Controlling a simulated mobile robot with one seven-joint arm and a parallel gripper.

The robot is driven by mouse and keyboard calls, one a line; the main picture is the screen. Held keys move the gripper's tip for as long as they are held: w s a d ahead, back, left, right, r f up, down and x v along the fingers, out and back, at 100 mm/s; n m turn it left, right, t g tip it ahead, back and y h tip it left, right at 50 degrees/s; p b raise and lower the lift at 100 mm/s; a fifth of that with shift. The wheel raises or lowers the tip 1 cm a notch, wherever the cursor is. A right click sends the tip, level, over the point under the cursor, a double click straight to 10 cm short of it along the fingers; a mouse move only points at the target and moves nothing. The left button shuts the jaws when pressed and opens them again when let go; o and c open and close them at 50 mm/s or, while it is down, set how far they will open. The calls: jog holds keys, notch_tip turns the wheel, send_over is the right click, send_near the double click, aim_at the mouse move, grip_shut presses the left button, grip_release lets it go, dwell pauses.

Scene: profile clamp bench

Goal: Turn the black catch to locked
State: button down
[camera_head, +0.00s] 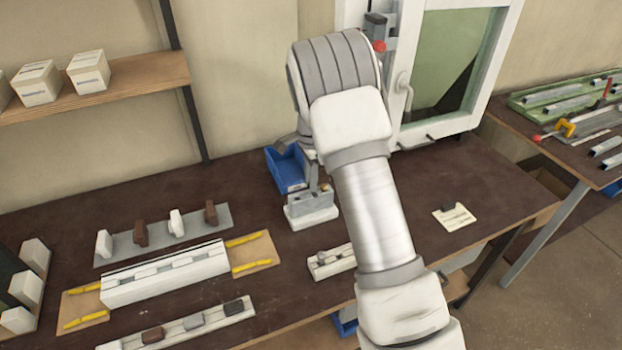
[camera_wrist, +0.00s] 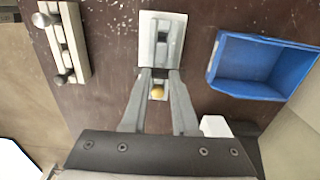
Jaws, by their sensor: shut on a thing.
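A black block-like catch (camera_head: 233,307) sits at the right end of a pale strip (camera_head: 212,319) near the front of the bench. A grey catch (camera_head: 190,321) and a brown catch (camera_head: 153,335) share that strip. I cannot tell its locked marking. My gripper (camera_wrist: 161,74) is away from this strip, at a small grey clamp block (camera_head: 312,209) on a white base. In the wrist view the fingers close on the grey part of this block (camera_wrist: 162,28), with a yellow knob (camera_wrist: 157,92) between them. My arm hides part of the block in the head view.
A blue bin (camera_head: 288,168) stands behind the clamp block and also shows in the wrist view (camera_wrist: 262,65). A pale rail with knobs (camera_head: 330,262) lies in front. A long white profile (camera_head: 165,275) lies left.

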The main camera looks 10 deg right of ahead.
jog(key=shift+n, duration=0.3)
jog(key=n+b, duration=0.1)
jog(key=n, duration=0.3)
jog(key=n+b, duration=0.1)
jog(key=n, duration=0.3)
jog(key=shift+n, duration=0.4)
jog(key=n, duration=0.4)
jog(key=shift+n+b, duration=0.3)
jog(key=shift+b, duration=0.1)
jog(key=shift+n, duration=1.9)
jog(key=c, duration=0.7)
grip_release()
